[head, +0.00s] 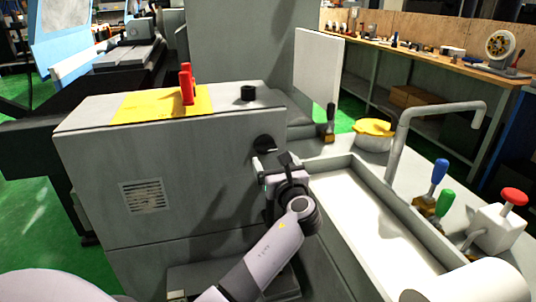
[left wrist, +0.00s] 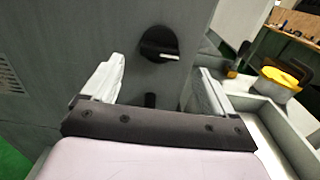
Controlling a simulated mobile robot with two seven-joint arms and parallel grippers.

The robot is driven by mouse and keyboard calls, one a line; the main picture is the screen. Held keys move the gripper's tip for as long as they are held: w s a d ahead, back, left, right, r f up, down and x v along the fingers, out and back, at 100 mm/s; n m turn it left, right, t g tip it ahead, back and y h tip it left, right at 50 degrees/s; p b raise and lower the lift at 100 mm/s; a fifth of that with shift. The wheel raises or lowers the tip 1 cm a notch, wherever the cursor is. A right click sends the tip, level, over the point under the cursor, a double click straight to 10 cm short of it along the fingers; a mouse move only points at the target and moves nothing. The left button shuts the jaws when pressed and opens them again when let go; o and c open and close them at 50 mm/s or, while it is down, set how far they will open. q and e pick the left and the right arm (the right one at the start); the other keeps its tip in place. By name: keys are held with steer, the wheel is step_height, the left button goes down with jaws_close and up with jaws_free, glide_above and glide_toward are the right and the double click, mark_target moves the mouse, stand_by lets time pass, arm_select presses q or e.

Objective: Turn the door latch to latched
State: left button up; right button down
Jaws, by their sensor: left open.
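The door latch is a round black knob (head: 265,143) on the upright grey face of the machine housing. In the left wrist view the knob (left wrist: 158,44) shows a raised grip bar with a white mark toward its right end. My left gripper (head: 272,168) is just in front of and below the knob in the head view. In the left wrist view its two fingers (left wrist: 160,78) are spread apart, with the knob ahead and above between them. The fingers appear not to touch it. My right gripper is not in view.
The grey housing (head: 190,215) carries a yellow plate (head: 150,104) with a red handle (head: 186,84). Right of my left gripper are a white-bottomed tray (head: 350,210), a grey bent pipe (head: 397,140), a yellow-topped bowl (head: 374,131) and colored levers (head: 438,172).

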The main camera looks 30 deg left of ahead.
mark_target(267, 150)
arm_select(q)
steer(key=x, duration=0.6)
steer(key=shift+w+a+b, duration=0.15)
steer(key=shift+a+b, duration=0.05)
steer(key=shift+b, duration=0.15)
steer(key=c, duration=1.1)
